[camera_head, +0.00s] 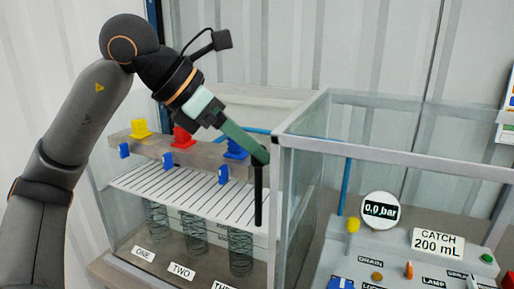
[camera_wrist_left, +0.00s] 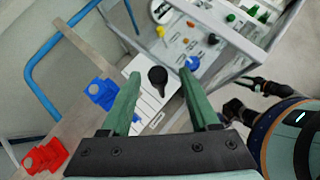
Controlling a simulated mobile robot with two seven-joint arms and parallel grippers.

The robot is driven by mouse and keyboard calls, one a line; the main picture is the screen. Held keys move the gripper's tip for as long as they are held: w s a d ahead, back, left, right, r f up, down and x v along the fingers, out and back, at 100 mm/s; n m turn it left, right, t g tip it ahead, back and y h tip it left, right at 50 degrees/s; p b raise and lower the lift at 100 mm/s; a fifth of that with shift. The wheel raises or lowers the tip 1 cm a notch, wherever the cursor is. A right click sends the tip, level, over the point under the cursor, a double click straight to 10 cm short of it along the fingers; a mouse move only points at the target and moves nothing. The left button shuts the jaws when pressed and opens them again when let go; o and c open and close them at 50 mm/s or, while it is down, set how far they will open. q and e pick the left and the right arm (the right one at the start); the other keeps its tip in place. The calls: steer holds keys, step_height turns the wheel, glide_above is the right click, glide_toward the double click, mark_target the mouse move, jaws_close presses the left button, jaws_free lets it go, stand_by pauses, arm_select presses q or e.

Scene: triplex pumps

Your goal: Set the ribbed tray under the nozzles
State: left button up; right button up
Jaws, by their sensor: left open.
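The white ribbed tray (camera_head: 190,196) with dark slats lies level inside the clear case, below the grey pump block and above several coil springs. The blue nozzle pieces (camera_head: 223,174) on the block's front sit just above it. An upright black handle (camera_head: 259,200) stands at its right end. My left gripper (camera_head: 259,154), with green fingers, is open at the handle's top. In the left wrist view the black knob (camera_wrist_left: 157,77) shows between the spread fingers, apart from both. A dark gripper-like part, probably my right gripper (camera_wrist_left: 243,95), shows small at the right.
Clear case walls with grey frames (camera_head: 340,138) rise close to my left gripper. Yellow, red (camera_head: 182,137) and blue knobs top the block. Labels ONE and TWO (camera_head: 181,271) mark the front. A control panel (camera_head: 400,270) with a 0.0 bar gauge (camera_head: 380,211) stands at right.

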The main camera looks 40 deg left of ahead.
arm_select(q)
steer(key=p+v, duration=0.1)
steer(key=v, duration=0.9)
steer(key=shift+s+r+p, duration=0.2)
steer(key=shift+s+p, duration=0.05)
steer(key=shift+p, duration=0.05)
steer(key=shift+a, duration=0.1)
